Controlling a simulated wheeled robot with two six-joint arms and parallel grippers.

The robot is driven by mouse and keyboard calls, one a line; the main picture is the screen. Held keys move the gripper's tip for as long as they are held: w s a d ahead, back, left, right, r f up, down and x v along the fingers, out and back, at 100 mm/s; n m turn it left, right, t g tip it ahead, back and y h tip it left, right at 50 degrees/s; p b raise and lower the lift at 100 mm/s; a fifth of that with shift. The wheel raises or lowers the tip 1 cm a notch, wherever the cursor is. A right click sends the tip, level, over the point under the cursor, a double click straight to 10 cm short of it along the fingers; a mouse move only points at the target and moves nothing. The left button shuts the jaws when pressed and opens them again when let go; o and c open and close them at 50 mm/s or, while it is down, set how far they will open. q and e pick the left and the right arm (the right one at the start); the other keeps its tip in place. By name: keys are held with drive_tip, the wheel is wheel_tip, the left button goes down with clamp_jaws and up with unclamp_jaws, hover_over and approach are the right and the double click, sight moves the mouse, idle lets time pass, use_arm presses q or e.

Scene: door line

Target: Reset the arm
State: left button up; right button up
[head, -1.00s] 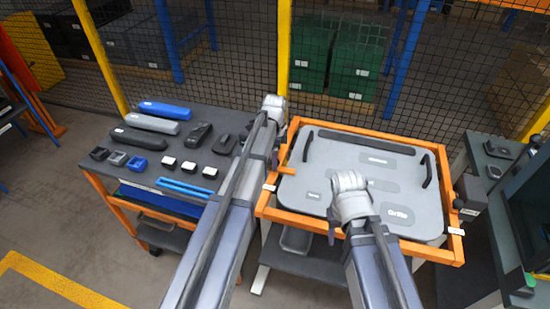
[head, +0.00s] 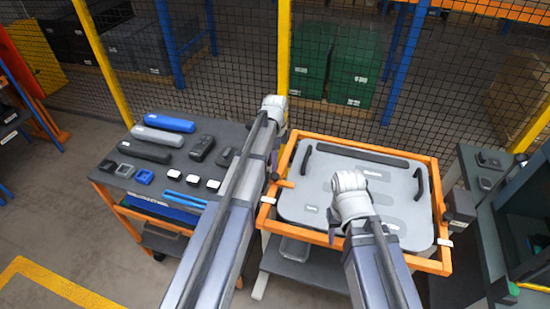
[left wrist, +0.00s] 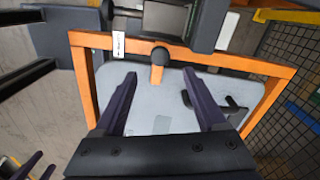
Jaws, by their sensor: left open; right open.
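My left arm reaches up the middle of the head view, and its gripper (head: 272,168) shows only as a dark sliver beside the wrist, at the left edge of the orange frame. In the left wrist view my left gripper (left wrist: 165,100) has its two dark fingers spread apart with nothing between them, over the grey door panel (left wrist: 160,121). My right arm reaches over the same grey panel (head: 300,205) in the head view. Its gripper (head: 334,222) is mostly hidden by the wrist and looks empty.
A dark cart (head: 110,179) with handles and small parts stands left. A dark bench (head: 466,205) stands right. A mesh fence (head: 240,85) closes the back.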

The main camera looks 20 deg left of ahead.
idle(0.4)
use_arm(q)
drive_tip(key=shift+s+d, duration=0.1)
drive_tip(key=shift+s, duration=0.05)
drive_tip(key=s+d+f+n+b, duration=0.2)
drive_tip(key=s+d+n, duration=0.2)
drive_tip(key=s, duration=0.4)
drive_tip(key=s+d+f+n+b, duration=0.2)
drive_tip(key=s+d+n+b, duration=0.1)
drive_tip(key=s, duration=0.5)
drive_tip(key=s+d+f+n+y+b, duration=0.1)
drive_tip(key=s+d+f+n+b, duration=0.1)
drive_tip(key=s+d, duration=0.4)
drive_tip(key=s+f+n, duration=0.1)
drive_tip(key=s+n, duration=0.1)
drive_tip(key=shift+s+d+n, duration=0.15)
drive_tip(key=shift+s+n, duration=0.2)
drive_tip(key=shift+n, duration=0.05)
drive_tip(key=shift+w, duration=0.1)
